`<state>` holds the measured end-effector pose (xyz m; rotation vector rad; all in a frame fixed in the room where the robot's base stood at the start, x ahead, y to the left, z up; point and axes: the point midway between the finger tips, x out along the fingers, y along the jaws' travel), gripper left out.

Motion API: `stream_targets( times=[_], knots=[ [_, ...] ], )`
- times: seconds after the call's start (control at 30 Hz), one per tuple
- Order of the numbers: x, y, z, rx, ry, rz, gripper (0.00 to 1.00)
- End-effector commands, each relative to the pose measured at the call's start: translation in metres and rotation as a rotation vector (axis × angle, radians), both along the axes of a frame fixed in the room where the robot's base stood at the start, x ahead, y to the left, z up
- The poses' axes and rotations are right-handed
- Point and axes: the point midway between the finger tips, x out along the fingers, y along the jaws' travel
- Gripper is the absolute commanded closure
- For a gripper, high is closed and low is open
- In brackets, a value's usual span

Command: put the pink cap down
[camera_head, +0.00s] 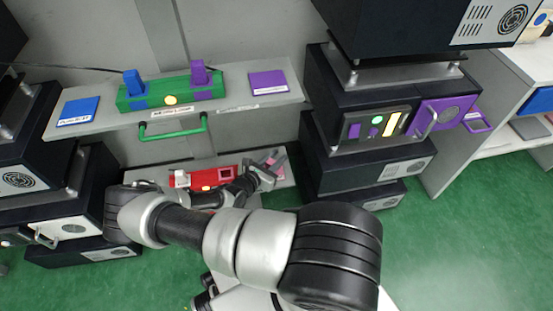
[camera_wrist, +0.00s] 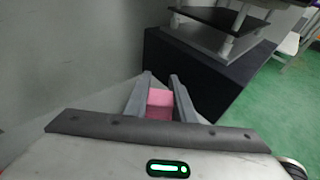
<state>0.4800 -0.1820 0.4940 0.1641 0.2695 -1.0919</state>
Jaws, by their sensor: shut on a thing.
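The pink cap (camera_wrist: 160,97) is between the two fingers of my gripper (camera_wrist: 160,92) in the wrist view, and the fingers are shut on it. A darker pink surface shows just below it; I cannot tell whether that is the cap's side or a pad. I cannot tell whether the cap touches the shelf.
A red fixture (camera_head: 205,184) with a pale cap (camera_head: 181,178) is left of my gripper. Above are the upper shelf (camera_head: 230,105), its green handle (camera_head: 172,134) and a green fixture (camera_head: 170,92). Dark stacked units (camera_head: 365,165) stand close on the right.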

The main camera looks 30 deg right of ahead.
Motion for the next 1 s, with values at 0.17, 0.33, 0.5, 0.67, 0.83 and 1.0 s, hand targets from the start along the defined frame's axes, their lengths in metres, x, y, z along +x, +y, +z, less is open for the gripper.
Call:
stream_targets(
  times=[0.17,0.33,0.5,0.67,0.83,1.0],
  knots=[
    [0.000,0.000,-0.002,0.000,0.000,0.000,0.99],
    [0.000,0.000,-0.002,0.000,0.000,0.001,0.60],
    [0.000,0.000,-0.002,0.000,0.000,0.001,0.58],
    [0.000,0.000,0.000,0.001,-0.001,0.001,0.58],
    [-0.006,0.015,0.008,0.003,-0.002,0.002,0.58],
    [-0.021,0.046,0.019,0.003,-0.002,0.003,0.58]
  ],
)
